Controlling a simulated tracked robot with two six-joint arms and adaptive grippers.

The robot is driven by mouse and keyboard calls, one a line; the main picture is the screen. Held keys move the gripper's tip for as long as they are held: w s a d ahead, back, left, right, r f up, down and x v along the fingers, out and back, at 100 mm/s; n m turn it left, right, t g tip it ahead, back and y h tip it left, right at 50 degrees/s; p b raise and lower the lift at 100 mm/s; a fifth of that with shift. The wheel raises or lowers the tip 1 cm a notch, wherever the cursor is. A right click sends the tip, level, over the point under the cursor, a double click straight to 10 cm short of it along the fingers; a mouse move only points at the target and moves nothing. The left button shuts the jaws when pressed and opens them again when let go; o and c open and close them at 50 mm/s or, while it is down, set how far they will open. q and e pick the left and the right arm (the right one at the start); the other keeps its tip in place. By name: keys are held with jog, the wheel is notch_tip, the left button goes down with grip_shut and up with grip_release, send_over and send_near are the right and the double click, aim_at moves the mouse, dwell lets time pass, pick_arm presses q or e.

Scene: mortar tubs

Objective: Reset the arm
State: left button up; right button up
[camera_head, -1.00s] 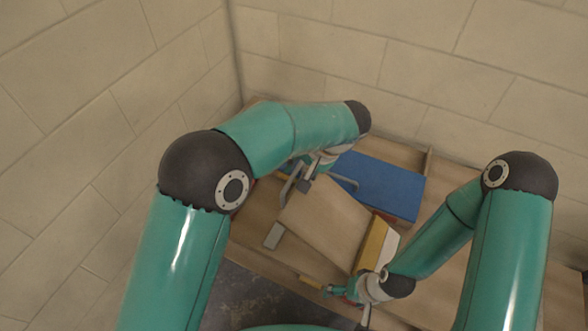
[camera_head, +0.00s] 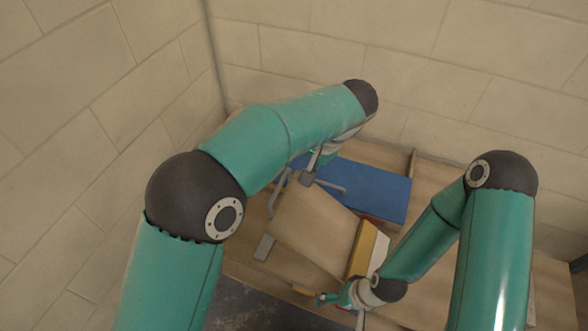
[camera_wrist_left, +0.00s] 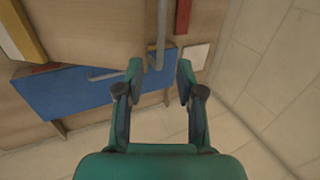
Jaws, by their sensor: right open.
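My left gripper (camera_wrist_left: 160,82) is open in the left wrist view, with a clear gap between its fingers. A grey bent rod (camera_wrist_left: 161,30) shows beyond that gap; I cannot tell if they touch. In the head view, my left arm reaches over the bench and its forearm hides most of the left gripper (camera_head: 316,164).
A blue slab (camera_head: 365,187) lies at the back of the wooden bench. A tan board (camera_head: 312,228) lies in front of it, beside a yellow and white block (camera_head: 366,250). A flat grey piece (camera_head: 265,247) is at left. Block walls (camera_head: 330,60) close the back and left.

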dwell(0.4)
pick_arm(q)
jog(key=s+a+f+n+g, duration=0.1)
jog(key=s+a+f+g, duration=0.15)
jog(key=a+f, duration=0.55)
jog(key=s+a+f+n+g, duration=0.1)
jog(key=a+f+n+g, duration=0.15)
jog(key=a+f, duration=0.55)
jog(key=s+f+n+t+h, duration=0.1)
jog(key=s+f+h, duration=0.3)
jog(key=s+f, duration=0.3)
jog(key=s+f+n+t+h, duration=0.2)
jog(key=s+f+h, duration=0.2)
jog(key=s, duration=0.7)
jog(key=shift+s+d+f+h, duration=0.3)
jog(key=shift+d+f, duration=0.15)
jog(key=shift+f, duration=0.95)
